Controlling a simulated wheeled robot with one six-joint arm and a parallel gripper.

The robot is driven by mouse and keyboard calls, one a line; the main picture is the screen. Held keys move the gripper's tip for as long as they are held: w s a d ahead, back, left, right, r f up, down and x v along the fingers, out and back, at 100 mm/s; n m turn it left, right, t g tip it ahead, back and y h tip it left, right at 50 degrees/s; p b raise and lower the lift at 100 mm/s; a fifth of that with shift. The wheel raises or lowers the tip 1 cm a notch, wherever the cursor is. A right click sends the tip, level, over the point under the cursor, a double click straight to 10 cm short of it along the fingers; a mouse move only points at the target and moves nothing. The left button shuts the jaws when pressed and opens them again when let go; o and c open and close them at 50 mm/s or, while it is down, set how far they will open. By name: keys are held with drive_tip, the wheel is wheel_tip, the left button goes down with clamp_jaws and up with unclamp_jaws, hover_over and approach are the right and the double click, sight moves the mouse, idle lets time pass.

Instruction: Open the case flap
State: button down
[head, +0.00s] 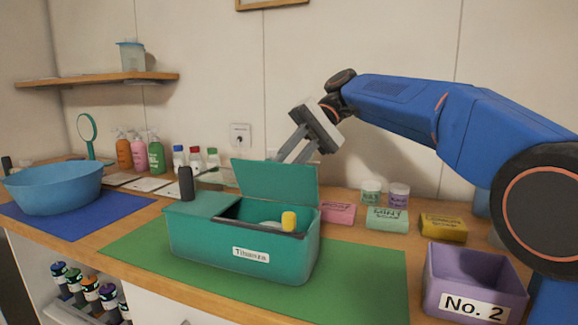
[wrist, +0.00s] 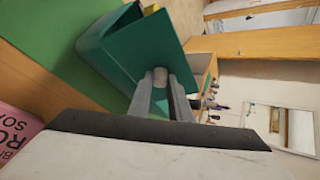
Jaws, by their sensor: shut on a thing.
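The teal case (head: 240,258) with a "Timavra" label sits on the green mat. Its flap (head: 275,182) stands raised, nearly upright, at the back of the right-hand compartment. The left part of its top is covered. A yellow-capped item (head: 289,221) shows inside the opening. My gripper (head: 287,155) is behind the flap, its fingertips partly hidden by it. In the wrist view the fingers (wrist: 162,98) are shut on a round grey knob (wrist: 160,77) against the flap's outer face (wrist: 150,50).
The green mat (head: 375,280) is clear right of the case. A purple No. 2 box (head: 470,275) stands at the right front, with soaps (head: 387,219) behind. A black bottle (head: 186,184) stands by the case's left end; a blue bowl (head: 55,190) is farther left.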

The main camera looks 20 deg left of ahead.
drive_tip(key=shift+f, duration=0.1)
drive_tip(key=c, duration=1.6)
unclamp_jaws()
drive_tip(key=shift+a, duration=0.1)
drive_tip(key=shift+t, duration=0.3)
